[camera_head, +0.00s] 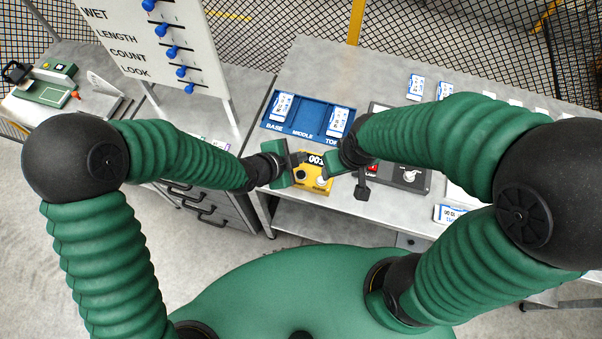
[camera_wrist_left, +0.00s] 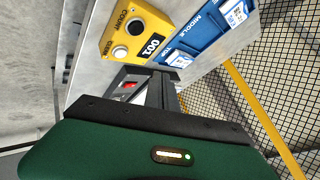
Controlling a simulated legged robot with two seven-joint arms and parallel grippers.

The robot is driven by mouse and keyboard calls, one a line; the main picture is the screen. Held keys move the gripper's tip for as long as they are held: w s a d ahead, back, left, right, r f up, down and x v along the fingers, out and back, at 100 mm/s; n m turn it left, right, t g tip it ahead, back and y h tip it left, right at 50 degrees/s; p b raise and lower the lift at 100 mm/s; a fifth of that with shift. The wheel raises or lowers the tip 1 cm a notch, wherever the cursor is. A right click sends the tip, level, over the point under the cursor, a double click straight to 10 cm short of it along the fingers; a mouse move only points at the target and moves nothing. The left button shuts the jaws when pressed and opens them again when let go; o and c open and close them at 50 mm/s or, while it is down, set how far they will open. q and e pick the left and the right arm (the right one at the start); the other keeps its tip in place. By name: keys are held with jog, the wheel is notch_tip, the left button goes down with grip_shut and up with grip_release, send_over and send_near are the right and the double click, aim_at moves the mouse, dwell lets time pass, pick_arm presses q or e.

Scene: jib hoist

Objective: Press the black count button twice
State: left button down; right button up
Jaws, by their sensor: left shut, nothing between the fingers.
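The yellow counter box (camera_head: 312,182) sits on the grey bench between my two grippers. In the left wrist view the box (camera_wrist_left: 122,36) shows a black button (camera_wrist_left: 137,27) by the word COUNT, a pale round button (camera_wrist_left: 119,52) and a display that seems to read 001. My left gripper (camera_head: 300,158) is at the box's left side, fingers shut and empty. In its wrist view the fingertips (camera_wrist_left: 160,78) appear near the box's display end, off the black button; contact cannot be told. My right gripper (camera_head: 332,164) is at the box's right side; its fingers are unclear.
A blue tray (camera_head: 292,126) marked BASE, MIDDLE and TOP stands behind the box with white-blue items in it. A dark panel (camera_head: 412,178) with a red switch lies to the right, partly under my right arm. A white board (camera_head: 150,45) with blue knobs stands left.

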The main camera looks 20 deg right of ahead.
aim_at(298, 176)
pick_arm(q)
jog(key=f+b, duration=0.2)
jog(key=f, duration=0.1)
jog(key=f+b, duration=0.3)
jog(key=shift+a+f, duration=0.2)
jog(key=shift+f, duration=0.45)
jog(key=shift+d, duration=0.1)
dwell(1.1)
jog(key=shift+f+b, duration=0.35)
jog(key=shift+b, duration=0.25)
